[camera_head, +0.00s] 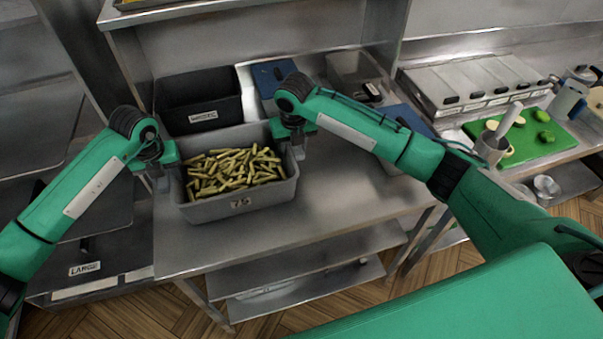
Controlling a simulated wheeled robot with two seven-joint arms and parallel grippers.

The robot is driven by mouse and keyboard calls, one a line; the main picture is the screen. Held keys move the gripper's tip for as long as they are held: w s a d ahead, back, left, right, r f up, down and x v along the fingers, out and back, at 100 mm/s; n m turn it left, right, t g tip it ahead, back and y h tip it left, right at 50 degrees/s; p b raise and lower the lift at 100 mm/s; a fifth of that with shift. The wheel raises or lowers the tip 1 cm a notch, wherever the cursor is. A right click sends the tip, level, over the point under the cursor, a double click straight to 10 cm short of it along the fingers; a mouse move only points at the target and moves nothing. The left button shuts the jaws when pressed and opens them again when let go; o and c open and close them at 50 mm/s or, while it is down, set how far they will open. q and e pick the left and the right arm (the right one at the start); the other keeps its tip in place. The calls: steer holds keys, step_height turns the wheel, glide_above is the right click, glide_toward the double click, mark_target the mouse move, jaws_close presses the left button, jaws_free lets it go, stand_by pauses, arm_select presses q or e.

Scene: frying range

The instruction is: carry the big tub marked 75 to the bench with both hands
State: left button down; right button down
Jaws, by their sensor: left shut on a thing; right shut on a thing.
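My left gripper (164,180) is shut on the tub's left rim. My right gripper (297,150) is shut on the tub's right rim. The fingertips are partly hidden against the rim.
A black labelled bin (200,103) stands right behind the tub. A blue-lidded container (270,76) and a grey container (352,68) are at the back. The bench top right of the tub is clear. A green cutting board (520,137) lies far right.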

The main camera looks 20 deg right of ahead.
arm_select(q)
steer(key=shift+f+b, duration=0.4)
steer(key=shift+f, duration=0.1)
arm_select(e)
steer(key=shift+f, duration=0.5)
arm_select(q)
steer(key=c, duration=0.8)
jaws_free()
steer(key=shift+c, duration=0.2)
arm_select(e)
steer(key=c, duration=0.8)
jaws_free()
steer(key=shift+c, duration=0.2)
steer(key=shift+r, duration=0.1)
arm_select(q)
step_height(320, 180, up, 12)
steer(key=s, duration=0.2)
arm_select(e)
step_height(320, 180, up, 12)
steer(key=s, duration=0.1)
steer(key=shift+s, duration=0.4)
arm_select(q)
steer(key=shift+f, duration=0.1)
arm_select(e)
steer(key=shift+f, duration=0.2)
